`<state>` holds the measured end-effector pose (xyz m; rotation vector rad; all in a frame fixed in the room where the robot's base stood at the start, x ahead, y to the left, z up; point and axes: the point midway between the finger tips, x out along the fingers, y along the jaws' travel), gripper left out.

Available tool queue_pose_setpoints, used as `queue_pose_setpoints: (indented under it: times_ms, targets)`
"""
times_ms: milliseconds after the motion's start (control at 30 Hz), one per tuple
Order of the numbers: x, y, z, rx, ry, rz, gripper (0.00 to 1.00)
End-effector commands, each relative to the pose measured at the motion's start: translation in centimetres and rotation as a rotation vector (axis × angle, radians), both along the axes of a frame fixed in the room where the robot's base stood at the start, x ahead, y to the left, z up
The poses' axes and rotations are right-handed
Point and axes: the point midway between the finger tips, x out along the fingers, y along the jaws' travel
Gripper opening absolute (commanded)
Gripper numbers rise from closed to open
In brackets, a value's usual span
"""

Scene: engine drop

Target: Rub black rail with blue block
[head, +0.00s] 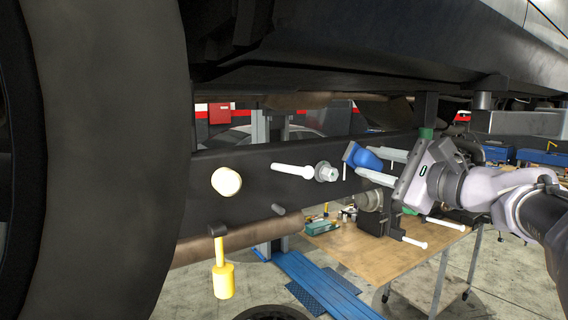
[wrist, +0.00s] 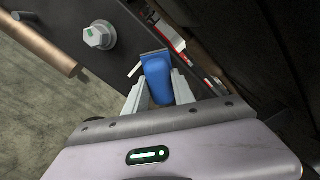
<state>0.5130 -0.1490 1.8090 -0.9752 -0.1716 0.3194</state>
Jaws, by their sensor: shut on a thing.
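The black rail (head: 262,190) runs across the middle of the head view under the vehicle, and its dark face shows at the upper left in the wrist view (wrist: 128,28). My gripper (head: 369,163) is shut on the blue block (head: 366,158) near the rail's right part. In the wrist view, the blue block (wrist: 157,80) sits between the two fingers of my gripper (wrist: 158,88). The block's dark, flat far end faces the rail. I cannot tell whether it touches the rail or is just short of it.
A bolt (head: 326,172) and white pin (head: 292,170) stick out left of the block. A pale yellow cylinder (head: 227,181) protrudes further left, above a yellow-handled tool (head: 223,275). A tyre (head: 110,160) fills the left. A wooden worktable (head: 385,255) stands behind, below the rail.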

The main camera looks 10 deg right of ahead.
Motion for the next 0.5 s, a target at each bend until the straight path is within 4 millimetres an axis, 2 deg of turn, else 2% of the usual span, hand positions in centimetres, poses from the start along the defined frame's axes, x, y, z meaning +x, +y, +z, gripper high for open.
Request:
queue_pose_setpoints:
  times_ms: [100,267,500]
  targets:
    - [0.4,-1.4,0.0,0.0,-0.001,-0.003,0.0]
    - [0.8,-2.4,0.0,0.0,0.0,-0.001,0.0]
    - [1.9,-4.8,0.1,0.0,0.0,-0.002,0.0]
